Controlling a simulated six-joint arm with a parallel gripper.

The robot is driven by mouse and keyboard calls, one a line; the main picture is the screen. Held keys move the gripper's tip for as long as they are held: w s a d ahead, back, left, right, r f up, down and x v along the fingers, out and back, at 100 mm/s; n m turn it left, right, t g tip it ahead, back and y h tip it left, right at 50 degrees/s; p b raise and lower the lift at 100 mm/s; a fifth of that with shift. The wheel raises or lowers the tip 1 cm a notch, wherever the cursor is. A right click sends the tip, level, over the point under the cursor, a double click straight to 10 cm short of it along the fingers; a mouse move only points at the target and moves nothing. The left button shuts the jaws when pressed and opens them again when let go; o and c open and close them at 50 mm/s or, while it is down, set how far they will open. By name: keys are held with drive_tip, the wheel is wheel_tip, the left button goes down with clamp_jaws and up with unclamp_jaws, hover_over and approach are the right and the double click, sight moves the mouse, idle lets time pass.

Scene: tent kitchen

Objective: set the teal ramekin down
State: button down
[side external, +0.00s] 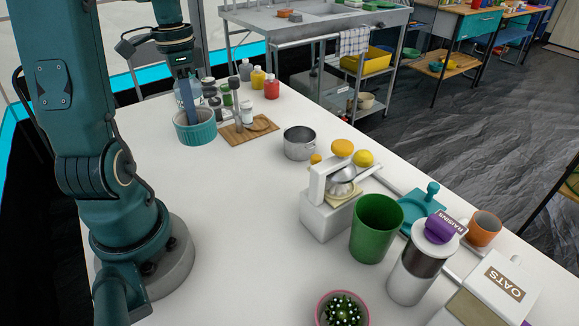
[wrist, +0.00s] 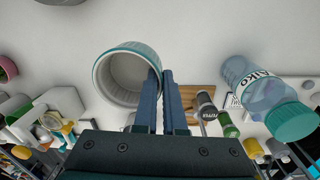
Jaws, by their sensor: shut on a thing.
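The teal ramekin (side external: 195,130) is upright at the far left end of the white table in the side view. It has a ribbed outside and a pale inside, which looks empty in the wrist view (wrist: 127,78). My gripper (side external: 191,115) points down at it, with one blue finger inside and the other outside. In the wrist view my gripper (wrist: 163,78) is shut on the ramekin's side wall. The ramekin is at or very near table height; I cannot tell whether its base touches.
A wooden board (side external: 240,139) with small jars is close to the ramekin's right. A clear bottle with a teal cap (wrist: 290,121) stands near my gripper. Several condiment bottles stand behind. A metal pot (side external: 299,145) is farther right. The table in front (side external: 220,200) is clear.

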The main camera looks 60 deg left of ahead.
drive_tip(key=a+m, duration=0.1)
drive_tip(key=m, duration=0.6)
approach(203, 161)
drive_tip(key=f, duration=0.6)
drive_tip(key=shift+d, duration=0.2)
drive_tip(key=shift+f, duration=0.1)
drive_tip(key=c, duration=1)
unclamp_jaws()
